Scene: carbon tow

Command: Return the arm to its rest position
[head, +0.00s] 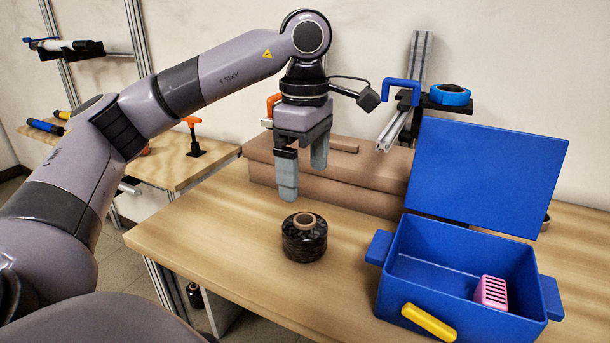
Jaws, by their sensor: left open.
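My left arm comes in from the left and reaches over the wooden table. My left gripper (304,180) points down and is open and empty. It hangs above and just behind a black spool of carbon tow (304,243) with a tan core, which stands upright on the table. The fingertips appear apart from the spool. My right gripper does not show.
An open blue box (462,257) with a raised lid (485,175), a yellow handle (429,322) and a pink slotted block (491,291) inside stands at the right. Brown boxes (265,170) lie behind the gripper. The wooden table (215,245) is clear left of the spool.

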